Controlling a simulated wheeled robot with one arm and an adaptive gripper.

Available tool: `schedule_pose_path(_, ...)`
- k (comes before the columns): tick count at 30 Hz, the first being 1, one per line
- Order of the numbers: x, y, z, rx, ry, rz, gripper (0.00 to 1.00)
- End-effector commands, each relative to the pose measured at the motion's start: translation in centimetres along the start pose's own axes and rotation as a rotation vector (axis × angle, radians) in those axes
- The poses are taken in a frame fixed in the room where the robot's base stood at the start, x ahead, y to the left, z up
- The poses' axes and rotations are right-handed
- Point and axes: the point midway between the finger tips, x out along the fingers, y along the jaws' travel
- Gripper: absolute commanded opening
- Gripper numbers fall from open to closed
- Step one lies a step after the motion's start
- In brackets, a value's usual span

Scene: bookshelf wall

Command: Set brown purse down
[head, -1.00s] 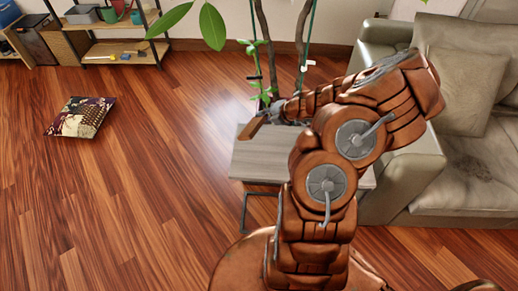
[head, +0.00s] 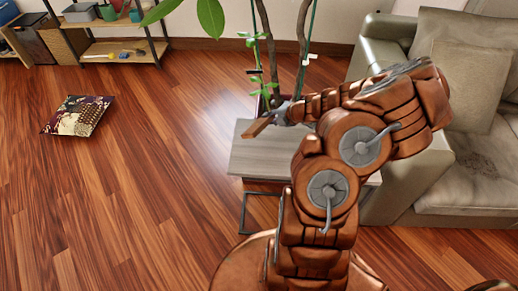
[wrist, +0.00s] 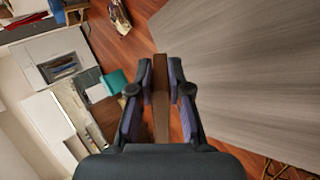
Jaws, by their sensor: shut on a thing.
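The brown purse (head: 257,128) shows as a narrow brown shape at the end of my arm. In the wrist view the purse (wrist: 161,112) stands edge-on between the fingers. My gripper (head: 276,118) is shut on it, and both fingers flank it in the wrist view (wrist: 160,78). In the head view the purse appears over the left rear part of a grey wooden table (head: 258,160). In the wrist view the tabletop (wrist: 245,65) lies to the right of the purse, with floor around the purse. I cannot tell the purse's height above the top.
A plant (head: 262,60) stands behind the table. A beige sofa (head: 400,185) is close on the right. A patterned cushion (head: 78,116) lies on the wooden floor at left. A shelf (head: 110,48) stands at the back left. The visible tabletop is bare.

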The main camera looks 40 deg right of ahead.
Motion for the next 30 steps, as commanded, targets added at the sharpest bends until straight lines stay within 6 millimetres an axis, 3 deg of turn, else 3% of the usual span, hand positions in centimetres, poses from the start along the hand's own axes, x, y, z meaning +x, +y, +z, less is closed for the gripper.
schedule_pose_path(18,3.4,-4.0,0.0,0.002,0.001,0.002,0.0)
schedule_pose_path(29,3.7,-4.4,0.0,0.0,0.0,0.001,0.0)
schedule_pose_path(30,3.7,-4.4,0.0,0.0,0.0,0.001,0.21)
